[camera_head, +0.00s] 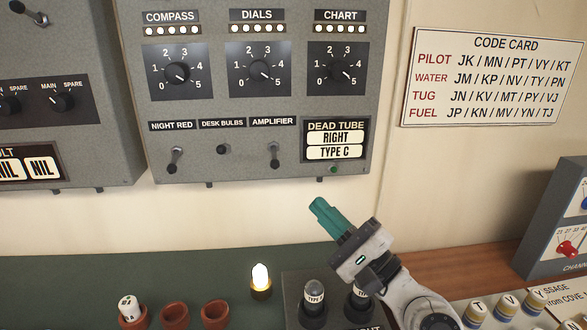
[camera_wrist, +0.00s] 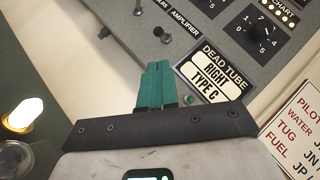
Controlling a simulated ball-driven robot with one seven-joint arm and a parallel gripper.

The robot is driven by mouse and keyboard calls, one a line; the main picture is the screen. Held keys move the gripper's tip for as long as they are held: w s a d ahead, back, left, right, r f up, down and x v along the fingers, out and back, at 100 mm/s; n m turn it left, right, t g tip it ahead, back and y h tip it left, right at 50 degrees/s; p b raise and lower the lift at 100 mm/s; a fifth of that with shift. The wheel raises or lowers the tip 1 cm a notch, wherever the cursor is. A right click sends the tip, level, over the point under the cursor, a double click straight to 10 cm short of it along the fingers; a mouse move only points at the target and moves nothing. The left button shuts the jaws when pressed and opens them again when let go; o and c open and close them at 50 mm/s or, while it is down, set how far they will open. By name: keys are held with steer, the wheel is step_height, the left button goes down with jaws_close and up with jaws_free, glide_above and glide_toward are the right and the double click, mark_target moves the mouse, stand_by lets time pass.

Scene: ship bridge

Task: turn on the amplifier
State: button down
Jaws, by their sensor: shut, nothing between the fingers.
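The amplifier switch (camera_head: 274,156) is a small toggle under the AMPLIFIER label, low on the grey wall panel (camera_head: 290,172). Its lever points downward in the head view. It also shows in the wrist view as a dark toggle (camera_wrist: 162,36) beyond the fingertips. My gripper (camera_head: 320,206) has teal fingers, closed together and empty. It is below and to the right of the switch, apart from it, with the fingers pointing up and left. The fingers (camera_wrist: 158,70) point up toward the panel's lower edge in the wrist view.
The NIGHT RED (camera_head: 174,160) and DESK BULBS (camera_head: 223,149) toggles are left of the amplifier switch. A DEAD TUBE display (camera_head: 334,126) is right of it. Below stand a lit bulb (camera_head: 260,278), red-brown sockets (camera_head: 174,316) and a TYPE C tube (camera_head: 314,296). Bare wall lies under the panel.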

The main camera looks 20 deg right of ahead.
mark_target(274, 156)
steer(key=p+x, duration=0.2)
steer(key=x, duration=0.6)
steer(key=shift+s+a+r+p, duration=0.1)
steer(key=shift+s+r+p, duration=0.05)
steer(key=shift+r+p, duration=0.35)
steer(key=shift+s+a+r+p, duration=0.1)
steer(key=shift+r+p, duration=0.25)
steer(key=shift+p, duration=0.1)
stand_by(0.7)
steer(key=shift+r, duration=0.1)
steer(key=shift+s+r+p, duration=0.2)
steer(key=shift+r+p, duration=0.75)
steer(key=shift+p, duration=0.1)
steer(key=shift+s, duration=0.1)
